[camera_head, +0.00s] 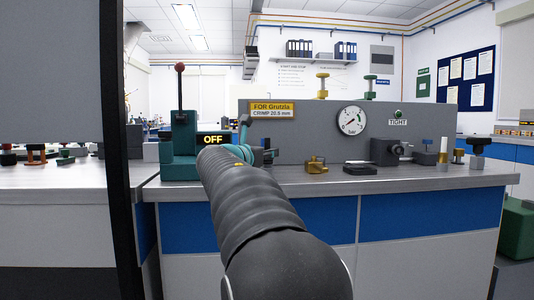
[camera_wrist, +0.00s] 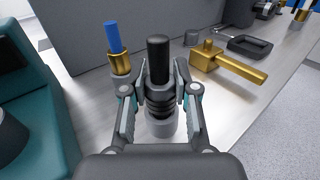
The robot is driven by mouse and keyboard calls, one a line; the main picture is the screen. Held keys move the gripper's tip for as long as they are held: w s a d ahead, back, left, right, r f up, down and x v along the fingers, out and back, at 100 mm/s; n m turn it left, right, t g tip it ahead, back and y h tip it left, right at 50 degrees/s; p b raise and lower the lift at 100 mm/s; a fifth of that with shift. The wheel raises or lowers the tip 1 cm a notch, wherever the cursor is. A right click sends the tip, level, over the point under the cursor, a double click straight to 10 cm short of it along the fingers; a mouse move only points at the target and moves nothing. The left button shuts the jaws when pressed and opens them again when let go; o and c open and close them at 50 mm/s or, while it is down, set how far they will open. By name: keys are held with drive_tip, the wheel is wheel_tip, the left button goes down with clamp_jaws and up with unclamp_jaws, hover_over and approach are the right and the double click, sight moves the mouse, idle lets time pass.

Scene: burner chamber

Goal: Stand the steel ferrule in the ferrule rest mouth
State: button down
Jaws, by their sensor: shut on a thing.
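In the wrist view my gripper (camera_wrist: 159,92) is shut on an upright piece with a black top, dark ringed middle and pale grey metal lower end, which I take for the steel ferrule (camera_wrist: 160,124). The fingers are on both sides of the dark part. The lower end is close above or on the bench top; I cannot tell whether it touches. The ferrule rest mouth cannot be made out for sure. In the head view my arm hides the gripper and the held piece.
A brass holder with a blue rod (camera_wrist: 118,50) stands close left of my gripper. A teal machine (camera_wrist: 35,110) is farther left. A small grey cylinder (camera_wrist: 191,37), a brass fitting (camera_wrist: 225,65) and a black tray (camera_wrist: 250,46) lie right. The grey panel (camera_head: 300,140) carries a gauge (camera_head: 352,120).

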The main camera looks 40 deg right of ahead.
drive_tip(key=shift+f, duration=0.4)
drive_tip(key=c, duration=0.8)
unclamp_jaws()
drive_tip(key=v, duration=1.2)
drive_tip(key=shift+s, duration=0.1)
drive_tip(key=s+a+f+m+y+p, duration=0.5)
drive_tip(key=s+a+f+m+y, duration=1.1)
drive_tip(key=s+a+f+m, duration=0.6)
drive_tip(key=s+a+f, duration=0.3)
drive_tip(key=f, duration=0.3)
drive_tip(key=shift+s+f+g+y, duration=0.3)
drive_tip(key=shift+g+y, duration=0.1)
